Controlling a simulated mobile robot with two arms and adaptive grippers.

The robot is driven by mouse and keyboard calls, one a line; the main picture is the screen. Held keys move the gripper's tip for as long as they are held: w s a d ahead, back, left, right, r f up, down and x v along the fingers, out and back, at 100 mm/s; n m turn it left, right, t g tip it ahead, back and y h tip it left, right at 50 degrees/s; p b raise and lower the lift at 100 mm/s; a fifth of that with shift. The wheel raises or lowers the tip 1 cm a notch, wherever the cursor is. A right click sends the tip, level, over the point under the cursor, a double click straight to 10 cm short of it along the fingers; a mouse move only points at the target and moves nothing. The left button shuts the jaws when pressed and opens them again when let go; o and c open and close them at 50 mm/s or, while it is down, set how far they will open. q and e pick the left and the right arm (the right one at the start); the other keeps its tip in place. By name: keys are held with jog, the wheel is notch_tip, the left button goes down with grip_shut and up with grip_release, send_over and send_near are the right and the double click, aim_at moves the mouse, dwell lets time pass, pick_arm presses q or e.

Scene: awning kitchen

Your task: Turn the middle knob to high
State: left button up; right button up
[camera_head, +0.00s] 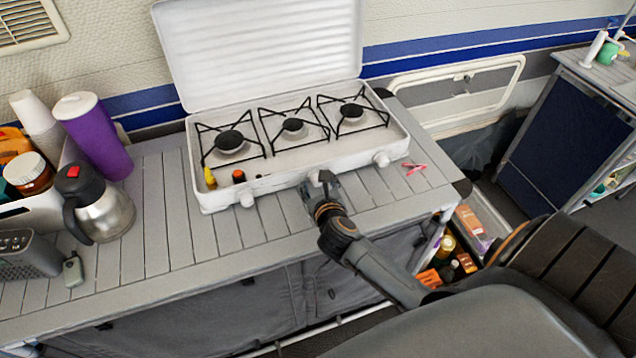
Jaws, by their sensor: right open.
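A white three-burner camping stove (290,165) stands on the slatted grey counter with its lid raised. Its front edge carries a left knob (247,200) and a right knob (381,160). The middle knob (313,177) shows only in part, because my right gripper (322,182) is right in front of it. My right gripper is open, with its fingers at the knob; I cannot tell whether they touch it. The knob's pointer direction is hidden. My left gripper is not in view.
The slats in front of the stove are mostly clear.

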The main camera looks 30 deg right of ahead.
jog(key=shift+c, duration=0.4)
grip_shut()
jog(key=shift+a+n+h+p, duration=0.15)
jog(key=shift+n+h+p, duration=0.35)
jog(key=shift+n+p, duration=0.25)
jog(key=shift+f+n+h+p, duration=0.1)
jog(key=shift+n+h+p, duration=0.2)
jog(key=shift+n, duration=0.25)
jog(key=shift+a+f+n+h, duration=0.15)
jog(key=shift+n+h, duration=0.55)
jog(key=shift+n, duration=0.2)
jog(key=shift+f+n+t+h, duration=0.1)
jog(key=shift+n+t+h, duration=0.2)
jog(key=shift+n+h, duration=0.7)
jog(key=shift+n+y, duration=0.3)
jog(key=shift+n, duration=0.1)
